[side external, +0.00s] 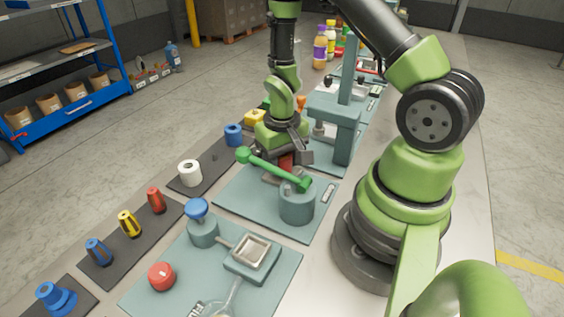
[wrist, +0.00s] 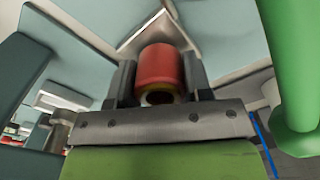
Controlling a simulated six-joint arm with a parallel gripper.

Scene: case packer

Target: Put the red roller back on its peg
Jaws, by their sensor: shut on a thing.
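My gripper (side external: 284,158) is shut on the red roller (wrist: 160,66), one finger on each side of it in the wrist view. In the side external view the red roller (side external: 286,162) shows only in part behind the green lever, low over the teal plate. I cannot tell whether it touches anything below. A dark strip (side external: 208,176) to the left holds a white roller (side external: 190,172) and a blue roller (side external: 233,134). A small bare peg (side external: 214,157) stands between these two.
The green lever (side external: 270,167) on a grey-teal cylinder (side external: 297,204) lies close in front of my gripper. A teal press frame (side external: 345,130) stands close on the right. Screwdriver-like handles (side external: 129,223) and a blue-knobbed post (side external: 203,225) are nearer the camera.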

